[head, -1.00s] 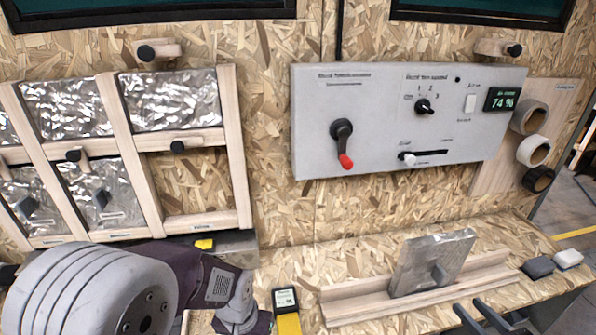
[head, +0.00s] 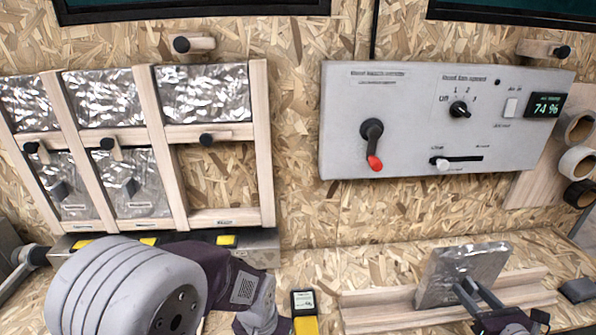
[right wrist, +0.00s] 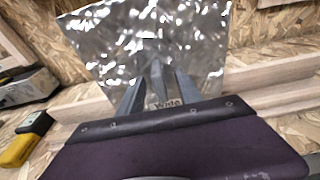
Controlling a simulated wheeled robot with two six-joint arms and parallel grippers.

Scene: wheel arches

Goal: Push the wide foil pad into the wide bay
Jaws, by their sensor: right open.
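The wide foil pad (head: 478,268), a silvery crinkled slab, leans upright in a wooden rack (head: 385,318) on the bench. It also fills the upper right wrist view (right wrist: 110,40), where a "Wide" label shows. My right gripper (head: 469,289) is open in front of the pad, its two fingers reaching to the grip on its face. In the right wrist view the fingers (right wrist: 158,78) stand around that grip; whether they touch it is unclear. The empty bay (head: 222,182) is at the lower right of the wall frame, bare board inside. My left gripper's fingers are out of view.
A wooden turn-latch (head: 207,139) lies across the rail above the empty bay. Other bays hold foil pads (head: 206,93).

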